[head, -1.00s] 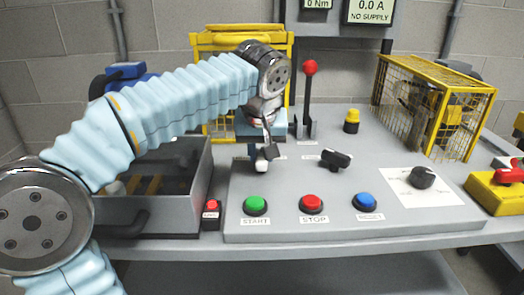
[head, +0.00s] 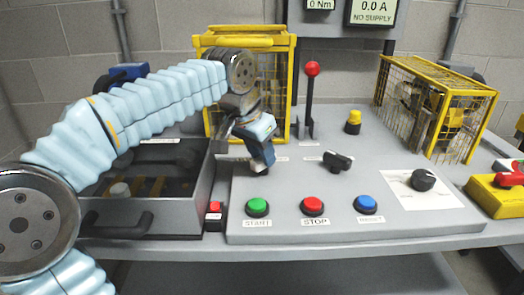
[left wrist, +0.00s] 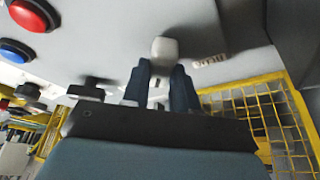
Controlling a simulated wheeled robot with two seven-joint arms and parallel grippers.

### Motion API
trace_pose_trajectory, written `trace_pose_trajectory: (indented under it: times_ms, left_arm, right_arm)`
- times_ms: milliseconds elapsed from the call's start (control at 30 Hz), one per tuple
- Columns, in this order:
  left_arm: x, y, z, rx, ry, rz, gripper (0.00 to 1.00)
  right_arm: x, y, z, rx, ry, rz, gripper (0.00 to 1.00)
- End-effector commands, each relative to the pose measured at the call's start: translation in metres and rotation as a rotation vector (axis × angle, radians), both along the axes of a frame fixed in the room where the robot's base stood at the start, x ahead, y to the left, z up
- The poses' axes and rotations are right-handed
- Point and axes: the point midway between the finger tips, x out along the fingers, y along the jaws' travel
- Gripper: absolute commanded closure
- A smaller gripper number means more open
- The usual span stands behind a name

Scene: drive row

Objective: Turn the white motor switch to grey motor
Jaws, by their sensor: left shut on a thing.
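The white motor switch (left wrist: 165,48) shows in the left wrist view as a white knob between my fingertips, with a label reading BLUE (left wrist: 210,60) beside it. In the head view my left gripper (head: 262,160) is at the back left of the sloped grey panel (head: 290,180), tilted and shut on the switch, mostly hiding it. The labels around the switch are partly covered or too small to read in the head view. A blue motor (head: 128,70) stands behind my left arm. My right gripper is not in view.
A black switch (head: 337,160) and a black dial (head: 423,179) sit to the right. Green (head: 257,206), red (head: 312,205) and blue (head: 365,203) buttons line the front. A red-knobbed lever (head: 312,68) stands behind. A dark-topped tray (head: 205,195) is left, yellow cages (head: 493,95) behind.

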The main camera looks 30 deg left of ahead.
Motion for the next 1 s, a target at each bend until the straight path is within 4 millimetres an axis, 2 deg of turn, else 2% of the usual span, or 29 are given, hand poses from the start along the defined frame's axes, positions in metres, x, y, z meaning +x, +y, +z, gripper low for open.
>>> trace_pose_trajectory:
  times_ms: [567,600,733,767,1000]
  left_arm:
    - [0.0000,0.0003,0.0002,0.002,0.000,-0.035,1.00]
    - [0.0000,0.0003,0.0002,0.002,0.000,-0.035,0.69]
    - [0.0000,0.0003,0.0002,0.001,0.000,-0.034,0.49]
    - [0.0000,0.0003,0.0002,0.001,0.000,-0.034,0.47]
    - [0.0000,0.0003,0.0003,0.001,0.000,-0.033,0.47]
  right_arm:
    - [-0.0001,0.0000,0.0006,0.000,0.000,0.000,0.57]
    - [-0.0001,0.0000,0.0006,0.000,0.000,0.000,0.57]
    - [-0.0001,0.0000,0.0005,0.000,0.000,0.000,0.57]
    - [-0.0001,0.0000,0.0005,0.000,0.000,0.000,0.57]
    - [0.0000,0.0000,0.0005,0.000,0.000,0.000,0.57]
